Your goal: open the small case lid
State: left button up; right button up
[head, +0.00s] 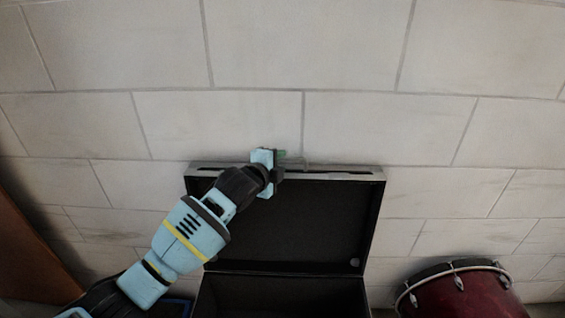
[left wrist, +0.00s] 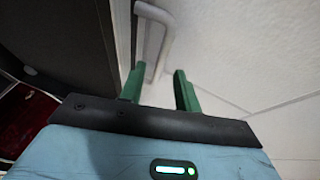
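The small case (head: 285,296) is black with a pale rim, at the bottom middle of the head view. Its lid (head: 310,220) stands up, raised against the wall side, with the dark inside facing me. My left gripper (head: 288,158) is at the lid's top edge, beside the grey handle (head: 300,163). In the left wrist view the two green fingers (left wrist: 158,86) are apart, with the bent handle (left wrist: 157,45) near and partly between them. I cannot tell whether they touch it. The dark lid (left wrist: 65,40) shows at left there. My right gripper is not in view.
A pale block wall (head: 400,130) stands behind the lid. A red drum (head: 465,293) is at the lower right. A brown panel (head: 30,255) is at the left edge. A blue edge (head: 180,306) shows left of the case.

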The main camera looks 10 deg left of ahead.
pick_arm(q)
jog(key=shift+x, duration=1.05)
grip_shut()
